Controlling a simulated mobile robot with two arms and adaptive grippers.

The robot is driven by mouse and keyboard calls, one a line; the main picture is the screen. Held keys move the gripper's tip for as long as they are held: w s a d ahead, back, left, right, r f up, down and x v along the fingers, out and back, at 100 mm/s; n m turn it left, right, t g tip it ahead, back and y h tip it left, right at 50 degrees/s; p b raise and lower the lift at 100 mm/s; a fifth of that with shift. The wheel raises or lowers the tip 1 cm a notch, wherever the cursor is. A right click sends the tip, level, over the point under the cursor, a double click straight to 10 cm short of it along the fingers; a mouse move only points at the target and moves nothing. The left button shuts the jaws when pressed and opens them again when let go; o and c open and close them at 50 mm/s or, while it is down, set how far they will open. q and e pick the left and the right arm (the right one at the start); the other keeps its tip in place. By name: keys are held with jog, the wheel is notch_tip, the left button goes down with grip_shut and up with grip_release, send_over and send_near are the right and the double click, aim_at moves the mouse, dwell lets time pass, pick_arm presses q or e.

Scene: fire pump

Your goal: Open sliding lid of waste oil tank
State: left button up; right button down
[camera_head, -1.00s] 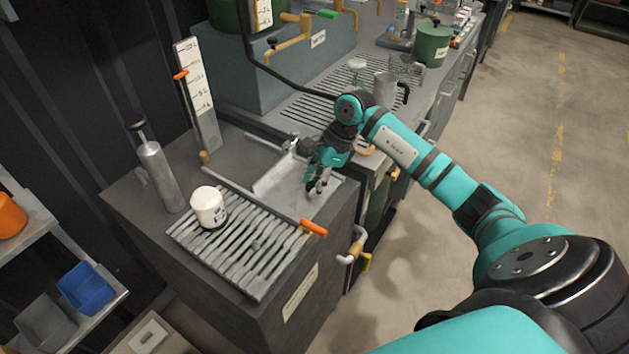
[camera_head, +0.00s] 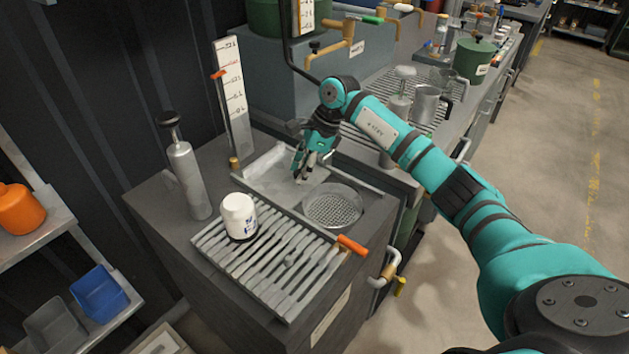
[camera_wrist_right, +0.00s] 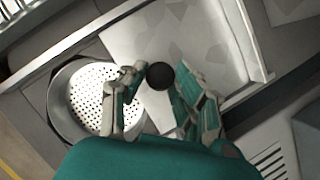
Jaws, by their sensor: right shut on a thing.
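The waste oil tank (camera_head: 150,215) is a dark grey box with a sliding lid (camera_head: 262,183), a light metal plate, on its top. The lid lies left of a round opening (camera_head: 333,204) with a perforated strainer in it, and the opening is uncovered. In the right wrist view the strainer (camera_wrist_right: 95,98) shows beside the lid (camera_wrist_right: 200,45). My right gripper (camera_head: 301,180) is down at the lid's right part, shut on the lid's dark round knob (camera_wrist_right: 160,76), which shows between the fingers in the wrist view. My left gripper is not in view.
A slatted grate (camera_head: 270,258) with an orange-handled bar (camera_head: 352,245) and a white jar (camera_head: 239,216) lies in front of the lid. A metal pump cylinder (camera_head: 187,178) and an upright gauge (camera_head: 232,100) stand at left and behind. A counter with a mug (camera_head: 427,104) is at right.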

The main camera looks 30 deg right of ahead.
jog(key=shift+w, duration=0.2)
jog(key=c, duration=1.2)
grip_release()
jog(key=shift+o, duration=1.1)
jog(key=shift+d+r, duration=0.1)
jog(key=shift+r, duration=0.15)
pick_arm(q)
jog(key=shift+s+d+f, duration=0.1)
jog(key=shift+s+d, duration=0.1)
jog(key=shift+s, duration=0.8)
pick_arm(e)
jog(key=v, duration=1.1)
jog(key=shift+r, duration=0.25)
